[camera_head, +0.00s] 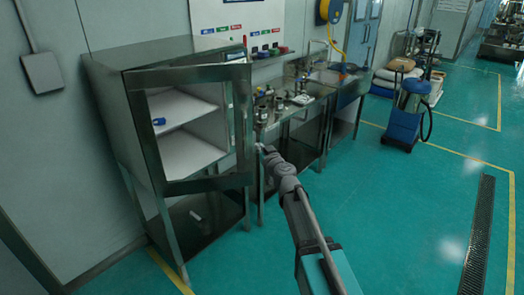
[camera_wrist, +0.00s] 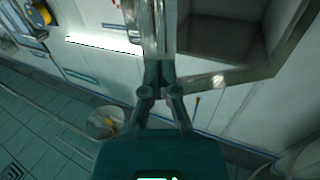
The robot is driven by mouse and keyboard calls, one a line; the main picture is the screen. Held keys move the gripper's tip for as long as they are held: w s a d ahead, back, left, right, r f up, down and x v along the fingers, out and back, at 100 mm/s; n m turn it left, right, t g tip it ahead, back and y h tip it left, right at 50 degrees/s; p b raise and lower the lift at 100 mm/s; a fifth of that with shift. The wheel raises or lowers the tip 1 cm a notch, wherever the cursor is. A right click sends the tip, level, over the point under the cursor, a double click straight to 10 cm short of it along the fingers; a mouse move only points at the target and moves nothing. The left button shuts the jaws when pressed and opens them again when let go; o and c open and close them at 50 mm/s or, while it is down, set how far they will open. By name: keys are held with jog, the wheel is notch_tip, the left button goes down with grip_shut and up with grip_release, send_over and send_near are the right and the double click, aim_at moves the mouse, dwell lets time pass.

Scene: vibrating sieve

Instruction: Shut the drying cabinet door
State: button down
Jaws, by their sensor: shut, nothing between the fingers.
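The drying cabinet (camera_head: 110,115) is a grey metal box on legs at the left of the head view. Its metal-framed door (camera_head: 241,120) stands at an angle to the body, so it is ajar; how far is hard to judge. White shelves show through the door's frame, with a small blue item (camera_head: 159,121) on the upper one. My gripper (camera_head: 262,149) is shut and empty, close by the door's right-hand edge. In the wrist view the shut fingers (camera_wrist: 158,68) are at the metal door frame (camera_wrist: 235,74); I cannot tell if they touch it.
A steel bench (camera_head: 315,88) with a sink and small items stands right of the cabinet. A blue-and-grey machine (camera_head: 404,122) stands farther back on the right. The green floor (camera_head: 405,200) in front is clear, with a dark drain grate (camera_head: 480,225).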

aim_at(247, 131)
jog(key=x, duration=1)
jog(key=shift+w+a, duration=0.1)
jog(key=shift+w, duration=0.25)
jog(key=shift+a, duration=0.1)
